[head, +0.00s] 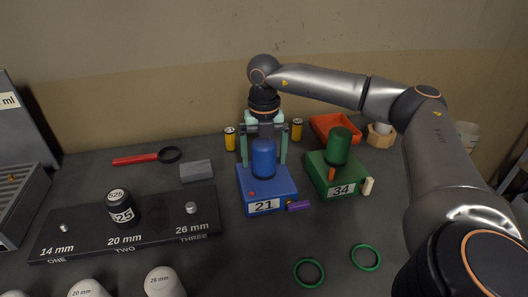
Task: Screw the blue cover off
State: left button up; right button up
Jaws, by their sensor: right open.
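The blue cover (263,160) is a domed cylinder standing upright on the blue box (268,190) labelled 21. My right gripper (264,158) comes down from above, with its arm reaching in from the right. Its pale green fingers are apart, one on the left and one on the right of the blue cover. Clear gaps show between the fingers and the cover, and nothing is held. Whether the fingers are level with the cover in depth is hard to tell. My left gripper is not in view.
A green box (322,184) labelled 34 with a green cover (339,145) stands just to the right. Yellow cells (230,139) stand behind. Green rings (309,272) lie in front.

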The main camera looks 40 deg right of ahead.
jog(key=shift+c, duration=0.4)
jog(key=c, duration=1.3)
jog(key=shift+r+n+p, duration=0.1)
jog(key=shift+n+p, duration=0.3)
jog(key=shift+n, duration=0.7)
jog(key=n, duration=0.2)
jog(key=shift+n+p, duration=0.3)
jog(key=shift+n, duration=0.8)
jog(key=shift+n+p, duration=0.4)
jog(key=shift+n, duration=0.4)
jog(key=n, duration=0.3)
jog(key=shift+n+p, duration=0.3)
jog(key=shift+p, duration=0.05)
jog(key=shift+n, duration=0.6)
